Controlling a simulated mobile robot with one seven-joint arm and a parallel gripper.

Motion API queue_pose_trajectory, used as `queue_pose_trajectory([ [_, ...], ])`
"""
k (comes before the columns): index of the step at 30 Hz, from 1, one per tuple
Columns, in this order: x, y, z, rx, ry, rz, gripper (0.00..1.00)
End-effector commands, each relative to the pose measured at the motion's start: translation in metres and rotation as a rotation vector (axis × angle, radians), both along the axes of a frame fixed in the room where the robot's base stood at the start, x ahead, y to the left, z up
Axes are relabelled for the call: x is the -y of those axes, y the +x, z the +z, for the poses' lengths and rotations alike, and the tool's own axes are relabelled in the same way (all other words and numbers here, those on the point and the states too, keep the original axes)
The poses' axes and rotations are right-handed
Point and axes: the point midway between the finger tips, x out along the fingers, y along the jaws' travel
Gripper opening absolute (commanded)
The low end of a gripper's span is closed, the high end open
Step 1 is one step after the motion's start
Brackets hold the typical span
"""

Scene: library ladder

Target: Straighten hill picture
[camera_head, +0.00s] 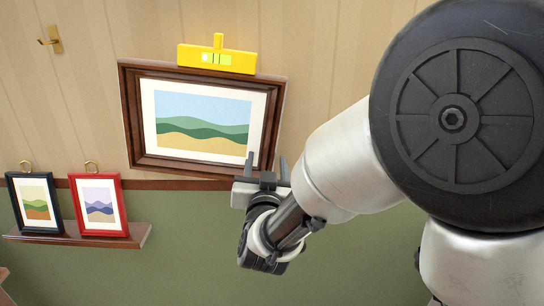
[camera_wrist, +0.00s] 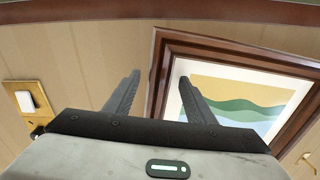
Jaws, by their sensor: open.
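The hill picture (camera_head: 200,120) hangs on the wall in a dark brown wooden frame, tilted with its right side lower in the head view. A yellow spirit level (camera_head: 216,58) sits on its top edge, its bright bubble toward the left end. My gripper (camera_head: 267,160) is open at the frame's lower right. In the wrist view, which shows the room upside down, the frame's right side (camera_wrist: 158,78) lies between the fingers (camera_wrist: 160,77). One finger is over bare wall and the other over the frame and white mat. I cannot tell whether either touches.
A small black-framed picture (camera_head: 35,205) and a red-framed one (camera_head: 99,205) stand on a wooden ledge (camera_head: 135,238) at lower left. A brass hook (camera_head: 52,40) is on the wall at upper left. A light switch (camera_wrist: 26,101) shows in the wrist view.

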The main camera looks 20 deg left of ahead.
Motion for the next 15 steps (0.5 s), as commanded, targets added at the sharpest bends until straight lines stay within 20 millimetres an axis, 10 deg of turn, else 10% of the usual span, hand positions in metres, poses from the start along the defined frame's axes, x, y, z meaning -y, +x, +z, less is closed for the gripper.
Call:
queue_pose_trajectory([
  [8,-0.0001,-0.0003,-0.0003,0.000,0.000,0.000,0.48],
  [15,0.0000,-0.0001,-0.0002,0.000,0.000,0.000,0.08],
])
